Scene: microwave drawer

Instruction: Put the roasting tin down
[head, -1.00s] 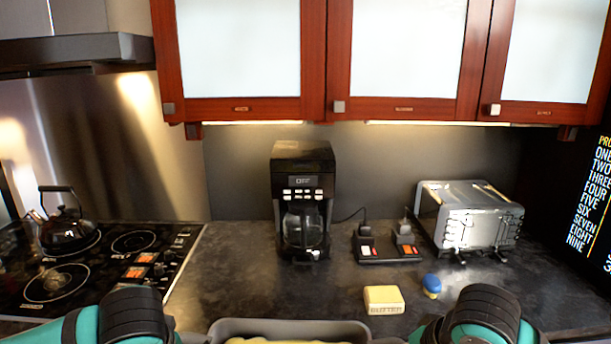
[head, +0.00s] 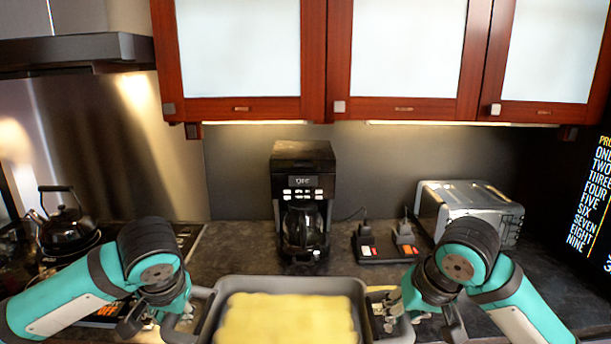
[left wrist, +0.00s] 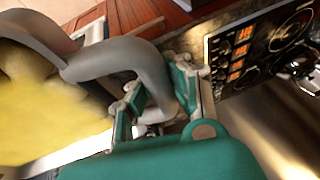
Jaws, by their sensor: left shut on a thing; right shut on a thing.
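The grey roasting tin (head: 290,283) with a yellow filling (head: 285,320) is at the bottom centre of the head view, in front of the coffee maker. My left gripper (head: 178,318) is shut on its left handle. The left wrist view shows the fingers (left wrist: 165,105) around the grey handle (left wrist: 125,62), with the yellow filling at the left. My right gripper (head: 397,308) is shut on the right handle. The tin looks roughly level. I cannot tell whether its underside touches the counter.
The dark counter (head: 235,240) has a black coffee maker (head: 302,200) behind the tin. A black holder with plugs (head: 388,248) and a silver toaster (head: 470,205) stand at the back right. A kettle (head: 66,225) sits on the stove at the left.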

